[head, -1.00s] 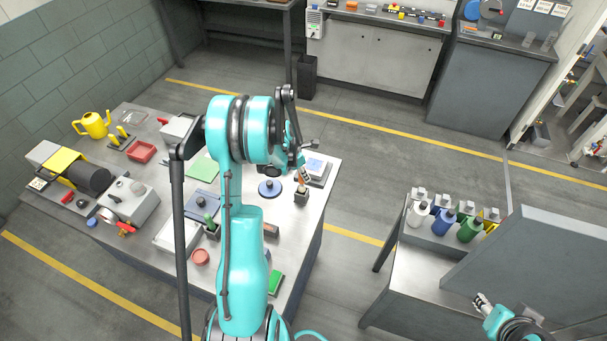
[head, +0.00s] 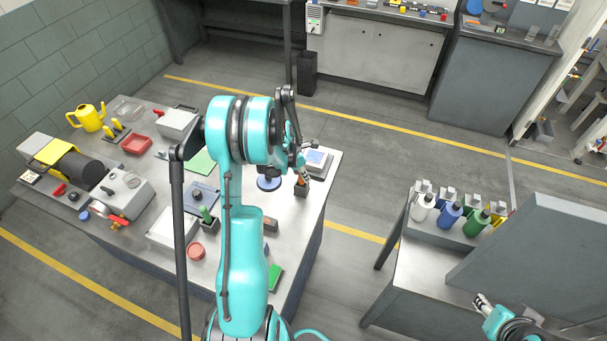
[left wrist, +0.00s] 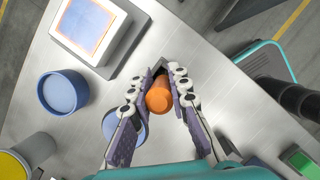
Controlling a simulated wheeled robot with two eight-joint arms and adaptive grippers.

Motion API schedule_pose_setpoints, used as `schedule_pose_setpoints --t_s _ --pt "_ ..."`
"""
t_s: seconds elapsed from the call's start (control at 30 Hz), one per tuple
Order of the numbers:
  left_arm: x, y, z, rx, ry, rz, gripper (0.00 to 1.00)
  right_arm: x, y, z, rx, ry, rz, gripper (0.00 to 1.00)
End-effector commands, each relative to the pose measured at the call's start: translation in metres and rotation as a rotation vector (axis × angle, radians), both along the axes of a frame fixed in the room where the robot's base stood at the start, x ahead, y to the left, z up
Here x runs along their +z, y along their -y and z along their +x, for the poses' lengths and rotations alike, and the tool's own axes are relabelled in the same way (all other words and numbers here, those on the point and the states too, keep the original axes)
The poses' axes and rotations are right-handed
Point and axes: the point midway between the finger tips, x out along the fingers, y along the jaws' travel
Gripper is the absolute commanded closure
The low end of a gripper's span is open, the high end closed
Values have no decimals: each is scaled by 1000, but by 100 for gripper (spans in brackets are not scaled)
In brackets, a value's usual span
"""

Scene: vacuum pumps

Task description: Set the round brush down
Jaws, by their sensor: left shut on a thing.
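The round brush shows as an orange handle (left wrist: 159,93) in the left wrist view, seen nearly end-on. My left gripper (left wrist: 156,90) is shut on it, with one finger on each side. In the head view my left gripper (head: 299,163) is partly hidden by my own arm, over the right side of the workbench (head: 310,215). A small dark square holder (head: 302,190) stands directly below the orange handle there. The brush's lower end is hidden, so I cannot tell whether it rests in the holder. My right gripper (head: 481,301) is small, at the lower right.
A blue round piece (head: 268,184) lies left of the holder. A device with a pale screen (head: 316,160) stands behind it; it also shows in the left wrist view (left wrist: 90,28). A green block (head: 275,279) lies near the front edge. Bottles (head: 449,216) stand on another table at right.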

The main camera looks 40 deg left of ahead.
Motion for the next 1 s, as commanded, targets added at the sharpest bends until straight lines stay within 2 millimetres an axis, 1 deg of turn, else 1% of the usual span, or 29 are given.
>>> schedule_pose_setpoints --t_s 0.27,0.3,0.37,0.4,0.67,0.77,0.87,1.0 --pt "-5 0 0 0 0 0 100 -5 0 0 0 0 0 60" --pt "-5 0 0 0 0 0 80 -5 0 0 0 0 0 60" --pt "-4 0 0 0 0 0 64 -4 0 0 0 0 0 60" --pt "-4 0 0 0 0 0 58 -4 0 0 0 0 0 60" --pt "-4 0 0 0 0 0 58 -4 0 0 0 0 0 60" --pt "0 -1 -1 0 0 0 58 -4 0 0 0 0 0 60" --pt "13 -3 -5 1 0 1 58 -4 0 0 0 0 0 60" --pt "41 -6 -14 2 0 0 58 -4 0 0 0 0 0 60"
